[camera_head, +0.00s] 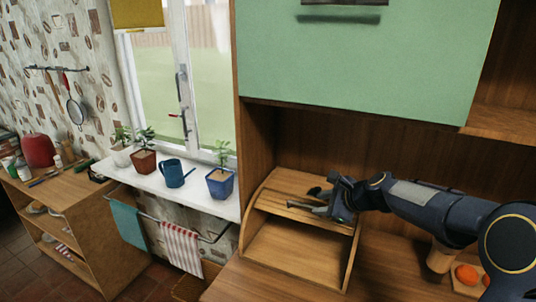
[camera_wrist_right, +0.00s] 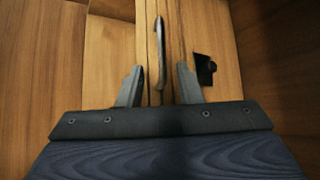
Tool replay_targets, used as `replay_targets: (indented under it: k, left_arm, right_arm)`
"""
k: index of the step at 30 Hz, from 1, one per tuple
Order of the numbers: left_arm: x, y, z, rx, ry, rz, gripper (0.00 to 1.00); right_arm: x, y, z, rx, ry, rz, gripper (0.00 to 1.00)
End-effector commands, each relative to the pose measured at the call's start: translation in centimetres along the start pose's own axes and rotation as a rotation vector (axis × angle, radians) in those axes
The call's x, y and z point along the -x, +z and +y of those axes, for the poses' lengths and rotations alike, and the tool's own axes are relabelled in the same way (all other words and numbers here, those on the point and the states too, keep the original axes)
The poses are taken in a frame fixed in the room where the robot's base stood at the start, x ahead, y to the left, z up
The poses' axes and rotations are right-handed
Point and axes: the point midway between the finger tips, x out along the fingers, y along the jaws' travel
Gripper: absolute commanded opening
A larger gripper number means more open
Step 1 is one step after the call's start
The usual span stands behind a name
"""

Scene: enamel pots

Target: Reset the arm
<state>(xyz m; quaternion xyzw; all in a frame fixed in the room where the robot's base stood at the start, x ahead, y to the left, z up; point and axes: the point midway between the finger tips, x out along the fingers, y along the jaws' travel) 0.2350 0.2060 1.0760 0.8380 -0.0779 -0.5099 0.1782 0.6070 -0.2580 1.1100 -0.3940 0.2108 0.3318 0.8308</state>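My right arm reaches in from the right in the head view. Its right gripper (camera_head: 313,202) is over the wooden bread box (camera_head: 290,255), near the upper edge of its open front. In the right wrist view, the two fingers of the right gripper (camera_wrist_right: 158,78) stand apart. A thin curved handle (camera_wrist_right: 161,45) shows between and beyond them against wood; I cannot tell whether either finger touches it. Nothing is clamped between the fingers. My left arm and left gripper are not in view.
A green cabinet panel (camera_head: 355,60) hangs above the wooden counter (camera_head: 240,285). Orange fruits (camera_head: 466,274) lie beneath my right arm. Potted plants and a blue watering can (camera_head: 174,173) stand on the white windowsill (camera_head: 150,184) at left.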

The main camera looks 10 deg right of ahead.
Motion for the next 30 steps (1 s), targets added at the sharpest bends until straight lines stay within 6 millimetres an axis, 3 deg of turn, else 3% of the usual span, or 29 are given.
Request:
replay_targets:
  k: [5,9,15,18,21,25,30]
  left_arm:
    - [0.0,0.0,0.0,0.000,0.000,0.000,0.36]
    - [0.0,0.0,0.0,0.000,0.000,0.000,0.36]
    - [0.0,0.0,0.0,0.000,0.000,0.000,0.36]
    - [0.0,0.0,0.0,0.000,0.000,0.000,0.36]
    - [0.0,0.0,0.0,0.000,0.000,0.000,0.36]
    - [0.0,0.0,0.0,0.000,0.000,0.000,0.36]
    - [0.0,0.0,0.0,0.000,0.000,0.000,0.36]
  right_arm:
    - [5.2,1.9,3.2,0.255,0.037,-0.008,0.32]
    - [11.6,3.0,9.5,0.645,0.104,-0.016,0.32]
    - [18.4,2.2,20.4,1.214,0.219,-0.031,0.32]
    - [20.2,1.0,25.1,1.443,0.274,-0.041,0.32]
    - [21.2,-0.1,28.4,1.607,0.319,-0.048,0.32]
    - [21.6,-1.0,30.5,1.718,0.354,-0.055,0.32]
    - [21.7,-1.2,31.0,1.744,0.363,-0.058,0.32]
